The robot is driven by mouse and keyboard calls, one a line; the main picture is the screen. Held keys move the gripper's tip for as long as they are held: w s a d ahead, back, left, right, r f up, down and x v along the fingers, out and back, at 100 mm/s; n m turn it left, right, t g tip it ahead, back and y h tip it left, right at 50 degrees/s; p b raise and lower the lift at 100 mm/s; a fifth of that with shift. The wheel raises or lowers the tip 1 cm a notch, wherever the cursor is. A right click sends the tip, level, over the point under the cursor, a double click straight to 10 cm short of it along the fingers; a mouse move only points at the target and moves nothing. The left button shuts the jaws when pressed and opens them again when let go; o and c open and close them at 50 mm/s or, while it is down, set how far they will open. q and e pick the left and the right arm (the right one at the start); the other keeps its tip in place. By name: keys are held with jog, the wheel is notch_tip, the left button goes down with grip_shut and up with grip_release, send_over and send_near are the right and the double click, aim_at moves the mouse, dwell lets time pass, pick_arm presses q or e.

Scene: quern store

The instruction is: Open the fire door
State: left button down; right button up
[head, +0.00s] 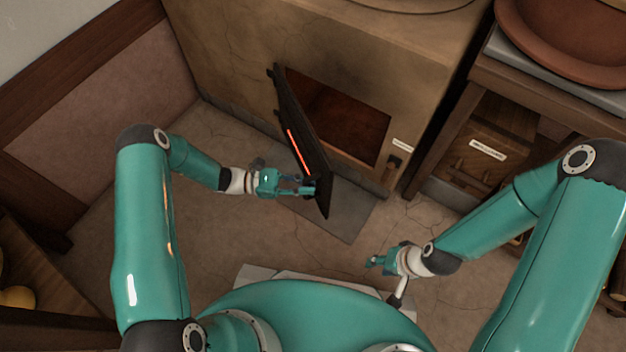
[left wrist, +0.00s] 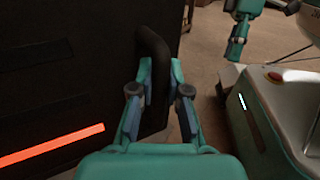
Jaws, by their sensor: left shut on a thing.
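The fire door (head: 301,140) is a dark metal panel with a glowing orange slot. It stands swung out from the stove (head: 235,60), hinged on its left side, and the dark reddish opening (head: 345,118) shows behind it. My left gripper (head: 312,188) is at the door's free edge. In the left wrist view the door (left wrist: 60,80) fills the left side, and my left gripper (left wrist: 157,90) is shut on its dark curved handle (left wrist: 154,50). My right gripper (head: 372,262) is low and apart from the door, with nothing seen in it; its finger gap is too small to judge.
A grey slab (head: 345,215) lies on the floor before the stove. A small latch (head: 394,163) and a label are right of the opening. A wooden stand (head: 470,100) with a labelled box (head: 485,150) is at the right. Floor left of the door is clear.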

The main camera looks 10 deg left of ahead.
pick_arm(q)
jog(key=shift+s+a, duration=0.1)
jog(key=shift+a, duration=0.25)
jog(key=c, duration=1.1)
grip_release()
jog(key=shift+c, duration=0.2)
jog(key=s+a, duration=0.1)
jog(key=a, duration=1.1)
jog(key=shift+s, duration=0.2)
jog(key=shift+s+d, duration=0.1)
